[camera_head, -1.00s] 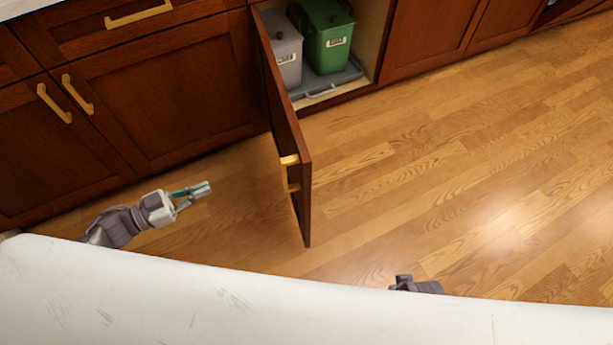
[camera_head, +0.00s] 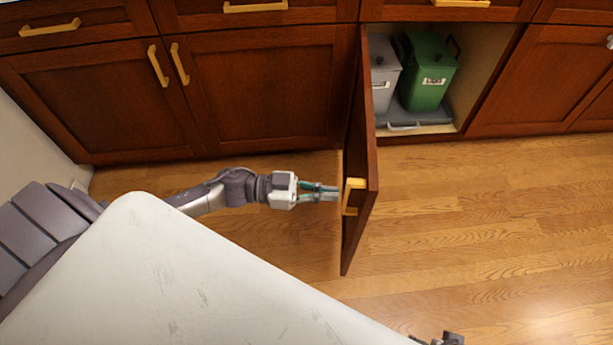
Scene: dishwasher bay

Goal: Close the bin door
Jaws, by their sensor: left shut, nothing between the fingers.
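The bin door (camera_head: 361,150) is a dark red-brown panel standing wide open, swung out from the cabinet toward me. My left gripper (camera_head: 338,193) is shut and empty. Its fingertips are at the left face of the door, close to the handle's height; I cannot tell whether they touch it. Inside the open cabinet are a green bin (camera_head: 427,72) and a grey bin (camera_head: 382,72) on a grey pull-out tray (camera_head: 420,118). Only a small part of my right arm shows at the bottom edge; its fingers are not visible.
Closed cabinets with yellow handles (camera_head: 158,65) line the wall left of the door. More closed cabinets (camera_head: 545,80) stand to the right of the bins. The wooden floor (camera_head: 480,220) right of the door is clear.

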